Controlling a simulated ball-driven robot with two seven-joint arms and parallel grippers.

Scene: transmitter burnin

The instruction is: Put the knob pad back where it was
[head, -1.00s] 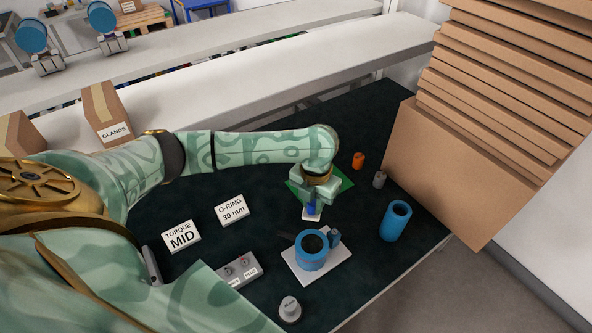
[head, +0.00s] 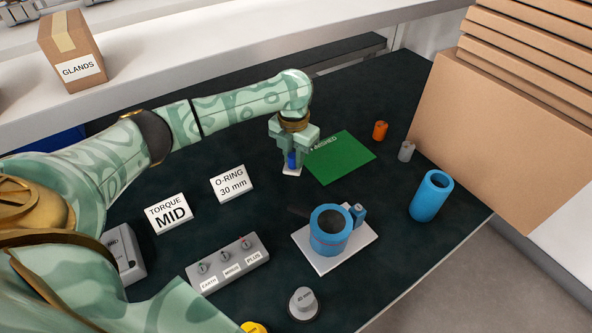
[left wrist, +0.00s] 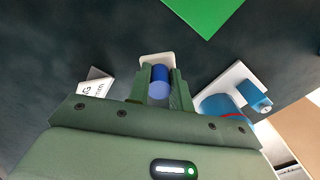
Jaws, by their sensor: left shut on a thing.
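The knob pad, a small white plate (head: 291,170) with a blue upright knob (head: 292,158), is between the fingers of my left gripper (head: 292,157). The gripper points down and is shut on the blue knob. In the left wrist view the blue knob (left wrist: 159,80) sits between the two fingers, with the white plate (left wrist: 157,60) beyond it. The pad is beside the left corner of the green mat (head: 340,158), over dark table. I cannot tell whether it touches the table. My right gripper is not in view.
A blue ring-shaped housing (head: 330,231) stands on a white plate (head: 357,249) nearer me. A blue cylinder (head: 430,197), orange (head: 380,131) and grey (head: 406,151) small parts are to the right. Label blocks (head: 231,184) and a switch box (head: 229,265) stand left. Dark table between is clear.

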